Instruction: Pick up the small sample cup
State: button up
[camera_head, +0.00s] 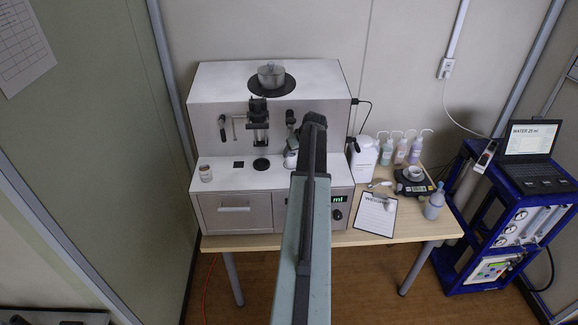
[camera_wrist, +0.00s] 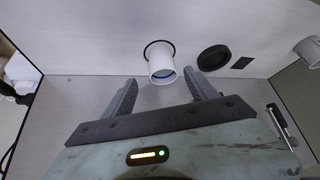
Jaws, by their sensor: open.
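A small white cup (camera_wrist: 161,66) with a bluish inside stands on the analyser's pale deck, beside or on a dark round spot. It also shows in the head view (camera_head: 290,159), partly hidden by my arm. My gripper (camera_wrist: 162,84) is open and empty in the wrist view. Its two dark fingers point towards the cup, which appears between and just beyond the tips; I see no contact. A second light cup (camera_head: 206,173) stands at the deck's left in the head view and at the right edge of the wrist view (camera_wrist: 311,50).
The analyser (camera_head: 225,80) has a metal pot (camera_head: 271,75) on top and a drawer (camera_head: 235,212) in front. A black disc (camera_wrist: 213,58) lies on the deck beside the near cup. Bottles (camera_head: 400,150), a scale (camera_head: 413,185) and a clipboard (camera_head: 375,217) occupy the table's right.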

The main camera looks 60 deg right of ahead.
aim_at(292, 155)
jog(key=b+x, duration=0.4)
jog(key=x, duration=0.1)
jog(key=shift+w+a+f, duration=0.1)
jog(key=shift+w+f, duration=0.05)
jog(key=shift+r, duration=0.25)
grip_shut()
